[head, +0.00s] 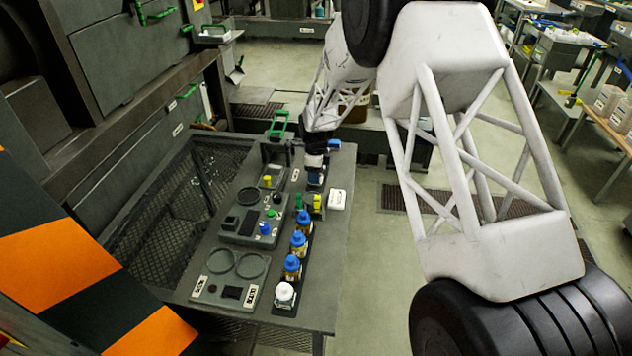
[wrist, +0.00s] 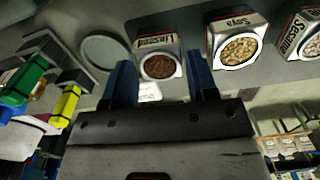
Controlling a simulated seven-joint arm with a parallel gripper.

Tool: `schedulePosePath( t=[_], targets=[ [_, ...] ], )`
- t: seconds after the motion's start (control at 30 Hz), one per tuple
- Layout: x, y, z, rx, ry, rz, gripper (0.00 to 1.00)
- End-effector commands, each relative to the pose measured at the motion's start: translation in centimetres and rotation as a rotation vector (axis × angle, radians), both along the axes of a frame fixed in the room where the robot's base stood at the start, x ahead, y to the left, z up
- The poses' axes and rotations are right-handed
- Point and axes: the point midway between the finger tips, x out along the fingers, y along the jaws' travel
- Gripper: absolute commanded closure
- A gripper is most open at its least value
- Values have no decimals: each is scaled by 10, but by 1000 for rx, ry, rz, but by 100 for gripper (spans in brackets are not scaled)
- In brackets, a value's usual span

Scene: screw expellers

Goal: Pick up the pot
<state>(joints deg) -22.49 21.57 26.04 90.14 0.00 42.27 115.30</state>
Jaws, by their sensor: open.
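In the wrist view, an open-topped pot (wrist: 160,66) labelled Linseed, filled with brown seeds, shows between the two blue fingers of my gripper (wrist: 161,78). The gripper is open, and I see no finger touching the pot; the depth gap cannot be told. A second pot (wrist: 238,48) labelled Soya, with pale contents, is to its right. A third, labelled Sesame (wrist: 305,38), is cut off at the right edge. Which pot the task means cannot be told. In the head view my gripper (head: 316,178) is over the back part of the grey table (head: 320,262); these pots cannot be made out there.
Several blue-capped bottles (head: 298,243) and a white-topped jar (head: 284,294) stand in a row on the table. Control panels (head: 226,278) lie left of them. Green (wrist: 25,82) and yellow (wrist: 68,105) parts show left of my gripper in the wrist view.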

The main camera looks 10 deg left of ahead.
Motion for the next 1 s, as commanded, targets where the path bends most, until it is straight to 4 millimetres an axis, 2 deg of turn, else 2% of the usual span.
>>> schedulePosePath(
  t=[0.2, 0.33, 0.93, 1.0],
  targets=[
    [-1, -1, -26, 0, 1, 0, 47],
    [-1, -1, -34, 0, 1, 0, 47],
    [0, -1, -36, 0, 0, 0, 47],
    [0, -1, -36, 0, 0, 0, 58]
  ],
)
